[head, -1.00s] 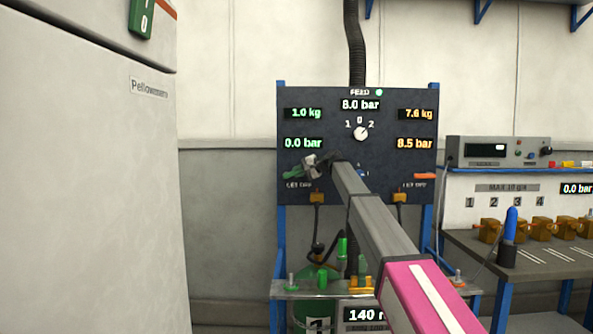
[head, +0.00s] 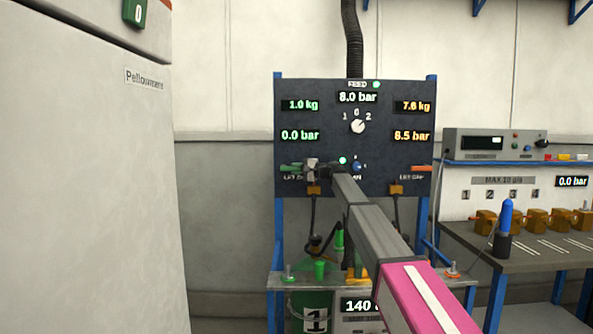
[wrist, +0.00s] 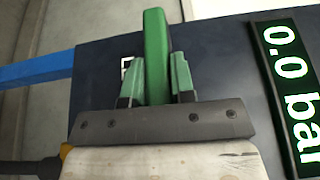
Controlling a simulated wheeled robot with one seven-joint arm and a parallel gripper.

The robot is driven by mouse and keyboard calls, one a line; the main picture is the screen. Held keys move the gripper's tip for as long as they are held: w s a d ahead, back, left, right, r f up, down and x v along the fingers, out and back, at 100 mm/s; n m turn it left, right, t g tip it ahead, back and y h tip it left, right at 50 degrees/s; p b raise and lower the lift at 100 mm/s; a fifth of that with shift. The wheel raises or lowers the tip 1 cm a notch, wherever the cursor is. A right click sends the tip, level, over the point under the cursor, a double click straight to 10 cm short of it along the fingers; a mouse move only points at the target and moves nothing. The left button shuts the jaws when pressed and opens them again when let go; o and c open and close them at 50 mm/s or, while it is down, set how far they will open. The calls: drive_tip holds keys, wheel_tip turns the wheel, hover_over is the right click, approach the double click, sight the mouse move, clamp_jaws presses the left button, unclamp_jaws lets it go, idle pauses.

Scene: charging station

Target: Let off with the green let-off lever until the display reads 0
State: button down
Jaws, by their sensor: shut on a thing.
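The green let-off lever (head: 289,168) is at the left of the dark panel, partly hidden by my gripper (head: 310,168) in the head view. In the wrist view the lever (wrist: 156,45) stands between my two green-padded fingers (wrist: 156,78), and the gripper is shut on it. The green display (head: 300,135) above the lever reads 0.0 bar; it also shows large and cut off in the wrist view (wrist: 288,80).
The panel (head: 320,105) also carries an 8.0 bar display, a selector knob (head: 358,127) and an orange lever (head: 421,168) at the right. A green cylinder (head: 313,308) stands below. A pale cabinet (head: 85,190) is at left, a bench (head: 535,255) at right.

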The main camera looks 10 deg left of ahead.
drive_tip(key=c, duration=1)
unclamp_jaws()
drive_tip(key=shift+o, duration=0.2)
drive_tip(key=shift+d, duration=0.15)
drive_tip(key=s+d, duration=0.1)
drive_tip(key=d, duration=0.9)
drive_tip(key=shift+s+d, duration=0.2)
drive_tip(key=shift+s, duration=0.2)
drive_tip(key=shift+f, duration=0.1)
